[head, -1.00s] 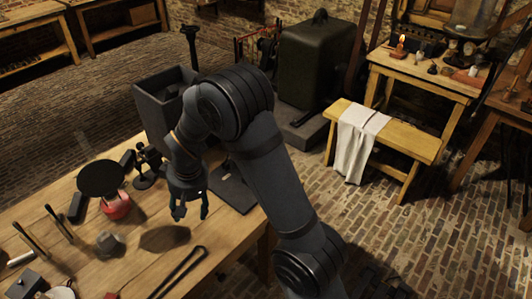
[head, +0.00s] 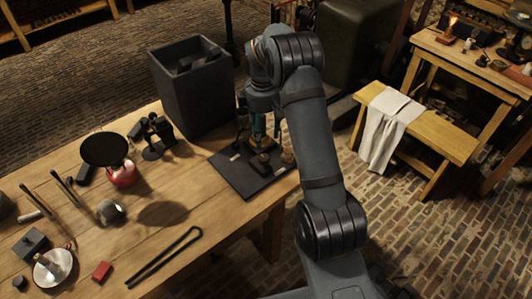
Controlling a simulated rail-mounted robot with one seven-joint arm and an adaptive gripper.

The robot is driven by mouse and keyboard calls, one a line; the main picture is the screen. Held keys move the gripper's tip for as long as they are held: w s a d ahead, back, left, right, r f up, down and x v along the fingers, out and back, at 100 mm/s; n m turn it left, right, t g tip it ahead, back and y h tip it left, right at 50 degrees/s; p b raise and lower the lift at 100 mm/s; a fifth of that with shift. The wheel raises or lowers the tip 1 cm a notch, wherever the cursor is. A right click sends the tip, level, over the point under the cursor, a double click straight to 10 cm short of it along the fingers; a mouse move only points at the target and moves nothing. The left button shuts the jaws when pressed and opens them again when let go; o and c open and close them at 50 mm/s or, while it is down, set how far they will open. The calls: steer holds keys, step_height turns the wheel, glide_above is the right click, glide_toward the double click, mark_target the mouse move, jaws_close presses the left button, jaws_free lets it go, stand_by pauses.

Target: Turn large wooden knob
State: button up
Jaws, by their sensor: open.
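A dark flat board (head: 242,182) lies at the right end of the workbench, with small brown wooden-looking pieces on it. One is a lighter brown knob-like piece (head: 288,156) near the board's right edge, partly behind my arm. Another is a darker brown piece (head: 262,166) left of it. I cannot tell for sure which is the large wooden knob. My gripper (head: 266,132) points down above the back of the board, its fingers apart, and it seems empty. My arm hides part of this area, so any contact is unclear.
A dark open box (head: 190,95) stands on the workbench (head: 165,190) just left of the board. A red burner with a black plate (head: 105,150), a metal cup (head: 110,212) and black tongs (head: 165,257) lie farther left. A bench with a cloth (head: 388,130) stands right.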

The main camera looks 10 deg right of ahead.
mark_target(264, 157)
steer(key=shift+n, duration=0.6)
step_height(264, 157, down, 11)
steer(key=shift+r+p, duration=0.2)
steer(key=shift+p, duration=0.85)
steer(key=c, duration=1.1)
steer(key=shift+c, duration=0.3)
